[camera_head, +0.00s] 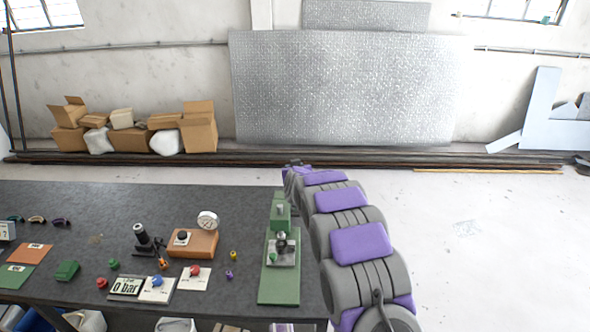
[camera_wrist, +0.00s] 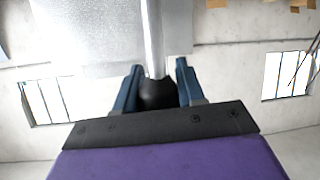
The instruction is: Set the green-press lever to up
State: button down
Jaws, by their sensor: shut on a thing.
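The green press (camera_head: 280,270) stands at the right end of the dark table, with a green base plate and a green upright column. A small metal plate with a dark part sits at its middle. In the wrist view, my gripper (camera_wrist: 159,75) has its two blue fingers on either side of the lever's black grip (camera_wrist: 157,94) and is shut on it. The lever's silver rod (camera_wrist: 152,38) runs away from the grip. In the head view, my arm reaches past the right of the press to its far end. The lever and fingers cannot be made out there.
The dark table (camera_head: 150,215) holds a brown box with a gauge (camera_head: 195,240), a black cylinder device (camera_head: 146,240), white cards with blue and red knobs, and several small coloured parts left of the press. Open floor (camera_head: 480,230) lies to the right. Cardboard boxes (camera_head: 199,130) stand by the wall.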

jog(key=c, duration=1.1)
grip_release()
jog(key=shift+s+f, duration=0.25)
jog(key=shift+f, duration=0.7)
jog(key=o, duration=0.3)
jog(key=shift+w+f, duration=0.15)
jog(key=shift+w, duration=0.45)
jog(key=shift+o, duration=0.5)
jog(key=a+r+b+v, duration=0.1)
jog(key=b+v, duration=0.2)
jog(key=v, duration=1.5)
jog(key=shift+w+d, duration=0.2)
jog(key=shift+d, duration=0.05)
jog(key=shift+f, duration=0.15)
jog(key=s+d+f+g+b, duration=0.4)
jog(key=s+f+g+b, duration=0.1)
jog(key=s, duration=1.2)
jog(key=s+d+f+m+g+b, duration=0.1)
jog(key=s+d+f+g+b, duration=0.3)
jog(key=s, duration=1.3)
jog(key=s+d+f+g+h+b, duration=0.1)
jog(key=s+d+f+g+b, duration=0.3)
jog(key=s+f+b, duration=0.7)
jog(key=s+g, duration=0.2)
jog(key=s, duration=0.4)
jog(key=shift+s+f+m, duration=0.25)
jog(key=shift+m, duration=0.15)
